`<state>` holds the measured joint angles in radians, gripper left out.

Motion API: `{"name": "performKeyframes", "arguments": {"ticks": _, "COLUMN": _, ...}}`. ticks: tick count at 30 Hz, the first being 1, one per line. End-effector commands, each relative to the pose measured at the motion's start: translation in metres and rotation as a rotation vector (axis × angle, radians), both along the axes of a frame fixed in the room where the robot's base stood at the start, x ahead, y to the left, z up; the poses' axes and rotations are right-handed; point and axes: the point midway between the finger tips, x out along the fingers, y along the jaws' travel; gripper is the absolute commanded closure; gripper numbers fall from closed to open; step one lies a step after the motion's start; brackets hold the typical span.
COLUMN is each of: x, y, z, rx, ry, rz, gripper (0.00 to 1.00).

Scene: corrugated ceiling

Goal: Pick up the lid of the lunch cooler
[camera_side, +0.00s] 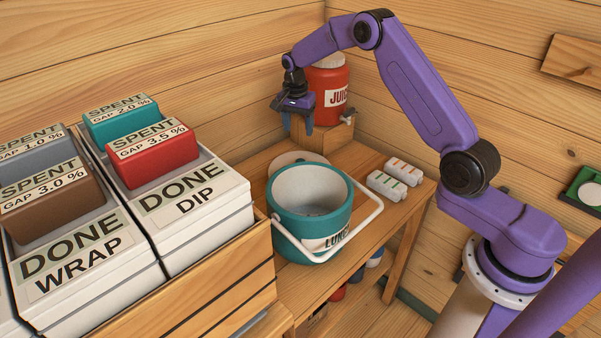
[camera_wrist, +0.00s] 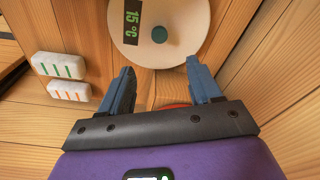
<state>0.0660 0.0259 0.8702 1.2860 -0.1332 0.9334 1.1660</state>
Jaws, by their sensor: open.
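The lunch cooler (camera_side: 290,224) is a round teal tub with a white inside. It stands open on the wooden bench, its white handle (camera_side: 352,236) hanging down at the front. A pale round lid (camera_side: 300,158) lies behind it, partly hidden by its rim. In the wrist view the lid (camera_wrist: 185,18) is white with a small teal knob (camera_wrist: 159,35) and a 15 °C label; the frame's top edge cuts it off. My gripper (camera_side: 297,124) is open and empty, above the bench near the lid. Its fingertips (camera_wrist: 160,68) are apart from the knob, below it in the wrist view.
A red juice jug (camera_side: 331,95) stands on a wooden block (camera_side: 322,142) close behind my gripper. Two white packs (camera_side: 386,186) lie right of the lid; they also show in the wrist view (camera_wrist: 57,65). White "DONE" bins (camera_side: 190,208) fill the left. Plank walls close the back.

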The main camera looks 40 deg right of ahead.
Motion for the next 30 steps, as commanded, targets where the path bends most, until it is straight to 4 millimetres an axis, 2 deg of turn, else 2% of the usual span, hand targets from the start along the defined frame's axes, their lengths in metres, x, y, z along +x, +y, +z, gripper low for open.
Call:
{"name": "performKeyframes", "arguments": {"ticks": 3, "x": 0.0, "y": -0.002, "z": -0.024, "rx": 0.0, "ry": 0.005, "rz": 0.001, "gripper": 0.37}}
{"name": "performKeyframes", "arguments": {"ticks": 10, "x": 0.002, "y": -0.006, "z": -0.063, "rx": 0.0, "ry": 0.003, "rz": 0.003, "gripper": 0.37}}
{"name": "performKeyframes", "arguments": {"ticks": 19, "x": 0.004, "y": -0.009, "z": -0.083, "rx": 0.0, "ry": 0.0, "rz": 0.003, "gripper": 0.37}}
{"name": "performKeyframes", "arguments": {"ticks": 27, "x": 0.004, "y": -0.012, "z": -0.119, "rx": 0.0, "ry": 0.003, "rz": 0.003, "gripper": 0.37}}
{"name": "performKeyframes", "arguments": {"ticks": 30, "x": 0.005, "y": -0.013, "z": -0.127, "rx": 0.0, "ry": 0.0, "rz": 0.003, "gripper": 0.37}}
